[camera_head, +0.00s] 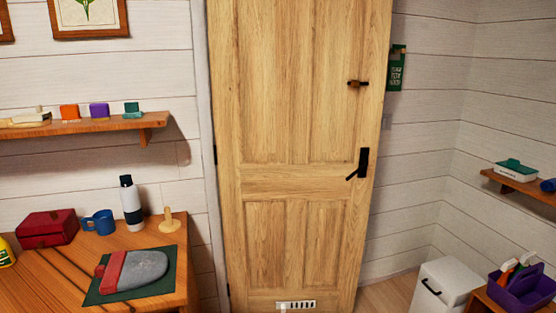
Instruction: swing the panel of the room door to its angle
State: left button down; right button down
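The room door panel (290,182) is pale wood with raised panels and fills the middle of the head view. Dark hinges show along its left edge. A black lever handle (361,164) sits near its right edge, the lever slanting down to the left. A small brown and black fitting (357,84) sits higher up, and a pale slotted plate (296,304) is near the bottom. Wall and some floor show past the panel's right edge; I cannot tell its exact angle. Neither of my grippers is in view.
A wooden desk (205,258) at left holds a red box, blue mug, bottle and mat, below a wall shelf (75,128). A green tag (397,68) hangs right of the door. A white cabinet (446,286) and purple caddy (522,290) stand at lower right.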

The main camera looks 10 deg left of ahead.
aim_at(290, 129)
jog(key=i+l+u, duration=0.1)
jog(key=i+u, duration=0.35)
jog(key=i+l+u, duration=0.25)
jog(key=u, duration=0.15)
jog(key=i+l+u, duration=0.45)
